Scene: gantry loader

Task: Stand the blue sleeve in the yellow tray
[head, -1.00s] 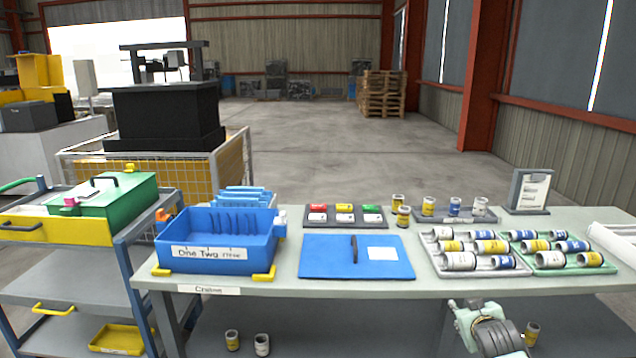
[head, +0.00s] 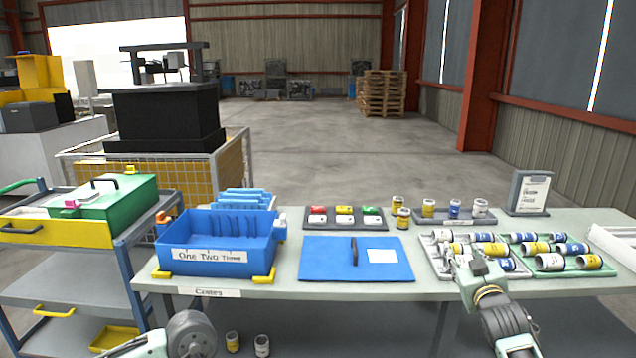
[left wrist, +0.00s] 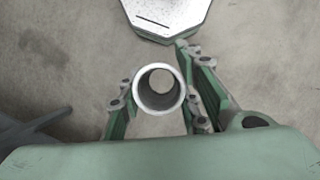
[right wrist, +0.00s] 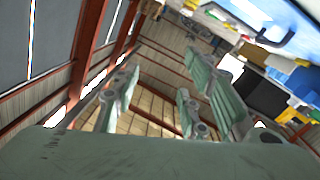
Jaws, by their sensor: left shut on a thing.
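In the left wrist view my left gripper (left wrist: 160,100) is shut on a sleeve (left wrist: 160,110). I see only its open, pale-rimmed end; its side colour is hidden. In the head view only part of my left arm shows at the bottom left. My right gripper (right wrist: 163,78) is open and empty, and in the head view it is in front of the grey sleeve tray. Blue-banded sleeves lie in the green tray, one at its right (head: 577,248). Another blue-banded sleeve (head: 454,208) stands in the rear rack. A yellow tray (head: 113,340) is on the cart's lower shelf.
The bench holds a blue bin (head: 215,262), a blue board (head: 325,263), a grey sleeve tray (head: 432,258), a green sleeve tray (head: 590,271) and a sign (head: 530,193). The cart (head: 65,270) stands left of the bench. Two sleeves (head: 262,346) stand below the bench.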

